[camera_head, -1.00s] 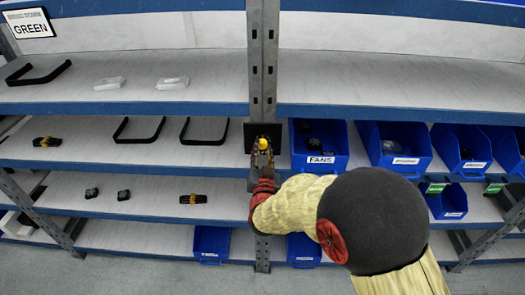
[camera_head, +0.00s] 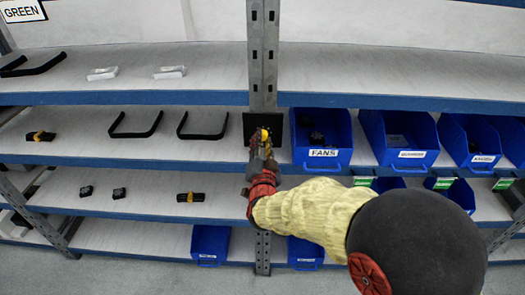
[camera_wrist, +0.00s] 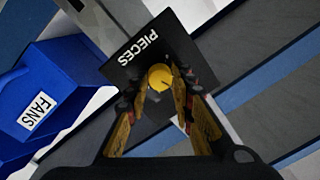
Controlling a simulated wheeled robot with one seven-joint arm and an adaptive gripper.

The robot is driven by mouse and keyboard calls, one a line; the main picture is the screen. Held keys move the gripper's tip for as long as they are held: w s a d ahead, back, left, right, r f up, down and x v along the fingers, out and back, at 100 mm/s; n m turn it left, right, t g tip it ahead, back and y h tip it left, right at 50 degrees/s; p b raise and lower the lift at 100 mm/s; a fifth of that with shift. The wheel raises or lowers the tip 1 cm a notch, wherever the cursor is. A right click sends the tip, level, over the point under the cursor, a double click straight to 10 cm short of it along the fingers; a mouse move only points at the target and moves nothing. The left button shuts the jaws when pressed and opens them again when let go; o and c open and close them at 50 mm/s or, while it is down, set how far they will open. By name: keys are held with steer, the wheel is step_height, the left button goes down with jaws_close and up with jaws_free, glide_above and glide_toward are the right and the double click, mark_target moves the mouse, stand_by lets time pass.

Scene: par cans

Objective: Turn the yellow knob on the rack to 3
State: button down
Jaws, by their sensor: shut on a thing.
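The yellow knob (camera_head: 265,134) is on a black plate (camera_head: 252,122) fixed to the rack's grey upright. In the wrist view the round yellow knob (camera_wrist: 160,76) shows a thin dark line on its face. The black plate (camera_wrist: 128,72) there carries the white word PIECES. My gripper (camera_head: 262,145) is at the knob. In the wrist view my gripper (camera_wrist: 160,90) has one finger on each side of the knob, shut on it. No number marks around the knob are readable, so its setting cannot be told.
A blue FANS bin (camera_head: 321,138) stands just right of the plate, with more blue bins (camera_head: 400,138) farther right. Black handles (camera_head: 203,126) lie on the shelf to the left. Shelf edges run above and below my gripper. A GREEN sign (camera_head: 22,11) is at upper left.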

steer(key=m+b, duration=0.3)
steer(key=b, duration=0.2)
steer(key=shift+f+m, duration=0.15)
steer(key=shift+m, duration=0.25)
steer(key=c, duration=1.6)
jaws_free()
steer(key=shift+o, duration=0.3)
steer(key=s, duration=1.2)
